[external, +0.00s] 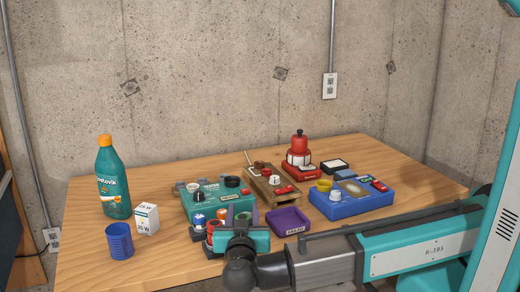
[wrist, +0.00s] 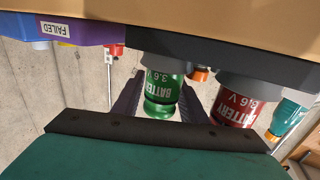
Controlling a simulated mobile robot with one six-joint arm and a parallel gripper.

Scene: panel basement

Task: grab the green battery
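The green battery (wrist: 163,90), labelled 3.6 V, stands in a dark holder and appears upside down in the wrist view. In the external view the green battery (external: 244,216) is mostly hidden by my gripper (external: 243,216). My gripper (wrist: 162,88) is open in the wrist view, one finger on each side of the green battery. Gaps seem to show between the fingers and the battery; contact cannot be made out. The red battery (wrist: 240,98) stands close by, just outside the right finger.
A purple tray (external: 288,221) marked FAILED lies right of my gripper. The teal tester box (external: 208,208) is behind it. A blue battery (external: 199,221) stands to the left. A blue cup (external: 119,241), a white box (external: 146,218) and a teal bottle (external: 113,182) stand further left.

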